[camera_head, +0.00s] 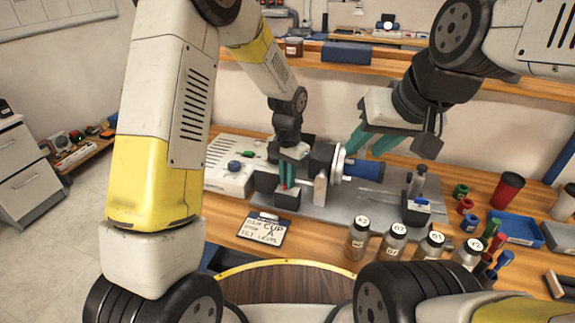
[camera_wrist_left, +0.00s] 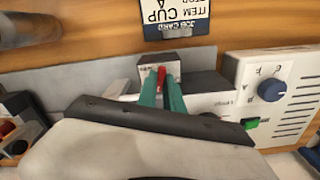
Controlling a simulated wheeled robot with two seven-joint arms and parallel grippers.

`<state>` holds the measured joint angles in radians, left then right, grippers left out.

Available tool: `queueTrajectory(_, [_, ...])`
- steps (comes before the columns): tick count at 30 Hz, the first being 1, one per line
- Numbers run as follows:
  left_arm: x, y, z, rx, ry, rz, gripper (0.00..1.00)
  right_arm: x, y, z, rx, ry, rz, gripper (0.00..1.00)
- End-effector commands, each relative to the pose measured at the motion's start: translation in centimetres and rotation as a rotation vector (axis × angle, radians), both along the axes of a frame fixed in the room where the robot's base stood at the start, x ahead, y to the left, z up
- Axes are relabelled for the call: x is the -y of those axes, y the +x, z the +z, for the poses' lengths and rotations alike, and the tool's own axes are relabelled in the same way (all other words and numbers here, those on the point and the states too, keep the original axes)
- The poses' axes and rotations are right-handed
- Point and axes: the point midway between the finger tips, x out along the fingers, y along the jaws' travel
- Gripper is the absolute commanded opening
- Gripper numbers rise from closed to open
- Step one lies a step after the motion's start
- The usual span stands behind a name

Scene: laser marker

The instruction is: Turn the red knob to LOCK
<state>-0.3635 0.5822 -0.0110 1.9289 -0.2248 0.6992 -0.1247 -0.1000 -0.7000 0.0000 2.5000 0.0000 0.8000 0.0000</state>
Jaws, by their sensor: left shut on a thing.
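The red knob (camera_wrist_left: 161,76) sits on a small light-faced block (camera_wrist_left: 145,68) in the left wrist view. My left gripper (camera_wrist_left: 161,92) has its two teal fingers on either side of the knob and is shut on it. In the head view my left gripper (camera_head: 288,174) points down at the dark knob block (camera_head: 288,200), and little of the knob shows between the fingers. The LOCK marking is too small to read. My right gripper (camera_head: 371,144) hangs above the blue cup (camera_head: 362,169), its teal fingers apart and empty as far as I see.
A white control box (camera_head: 228,178) with a blue dial (camera_wrist_left: 271,90) and green button (camera_wrist_left: 250,124) stands beside the knob block. A job card (camera_head: 264,229) lies in front. Several labelled jars (camera_head: 393,241) stand front right. A blue tray (camera_head: 516,229) is further right.

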Motion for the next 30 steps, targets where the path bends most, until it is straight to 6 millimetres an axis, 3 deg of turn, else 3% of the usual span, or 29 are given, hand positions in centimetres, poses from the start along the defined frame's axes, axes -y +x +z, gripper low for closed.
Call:
queueTrajectory(12, [0.04, 0.1, 0.05, 0.003, -0.001, 0.275, 0.0, 0.0, 0.0, 0.0, 0.0, 0.0, 0.0, 0.36])
queueTrajectory(30, [0.02, 0.11, 0.04, 0.002, -0.002, 0.36, 0.0, 0.0, 0.0, 0.0, 0.0, 0.0, 0.0, 0.36])
